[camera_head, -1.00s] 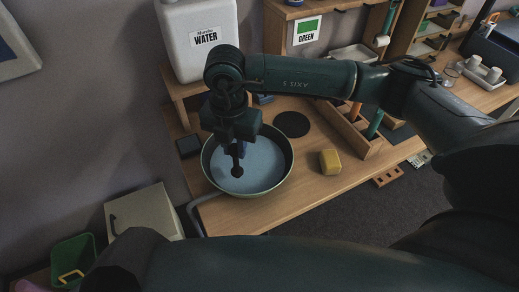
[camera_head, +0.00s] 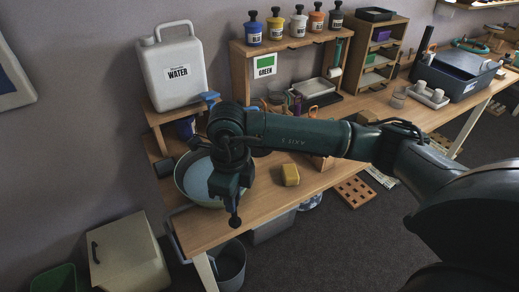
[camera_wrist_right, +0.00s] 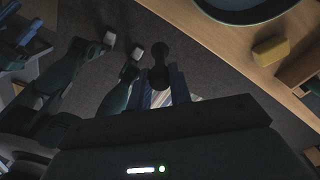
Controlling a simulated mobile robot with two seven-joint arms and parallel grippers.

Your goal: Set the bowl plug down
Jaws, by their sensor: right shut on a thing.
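The bowl plug (camera_head: 235,220) is a small dark piece with a rounded end, held at the tip of my right gripper (camera_head: 234,203). In the right wrist view the plug (camera_wrist_right: 159,62) stands out between the two blue fingers, which are shut on it. The round bowl (camera_head: 190,186), with pale bluish contents, sits on the wooden table to the left of the gripper, partly hidden by my arm. The plug is held beside the bowl, off its rim and near the table's front edge; its height is hard to tell. My left gripper is not in view.
A yellow block (camera_head: 290,175) lies right of the gripper on the table (camera_head: 222,230). A white water container (camera_head: 175,72) stands on a stand behind the bowl. A grey bucket (camera_head: 229,268) stands below the table's front edge. Bare tabletop lies in front of the bowl.

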